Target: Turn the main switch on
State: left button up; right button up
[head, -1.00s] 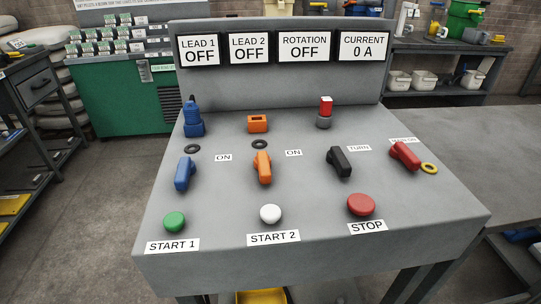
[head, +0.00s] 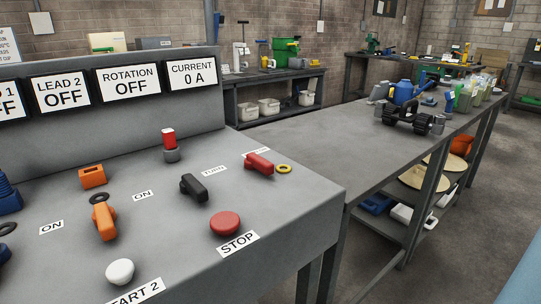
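A red rotary switch handle (head: 259,163) sits at the right side of the sloped grey control console (head: 300,185), with a yellow ring (head: 284,169) beside it. A small white label (head: 257,151) behind the red handle is partly covered and too small to read surely; this looks like the main switch. The handle lies slanted, its near end toward the lower right. The panel displays (head: 130,82) read LEAD 2 OFF, ROTATION OFF and CURRENT 0 A. Neither of my grippers shows in the head view.
On the console are a black TURN handle (head: 194,187), a red STOP button (head: 225,223), a red-topped post (head: 169,144), an orange handle (head: 104,222) and a white button (head: 120,271). A grey workbench (head: 330,148) adjoins at right, its near top bare, with tools farther back.

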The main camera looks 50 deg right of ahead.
aim_at(252, 161)
jog(key=l+z, duration=0.1)
jog(key=z, duration=0.4)
jog(key=i+z, duration=0.1)
jog(key=z, duration=0.35)
jog(key=l+z, duration=0.1)
jog(key=z, duration=0.4)
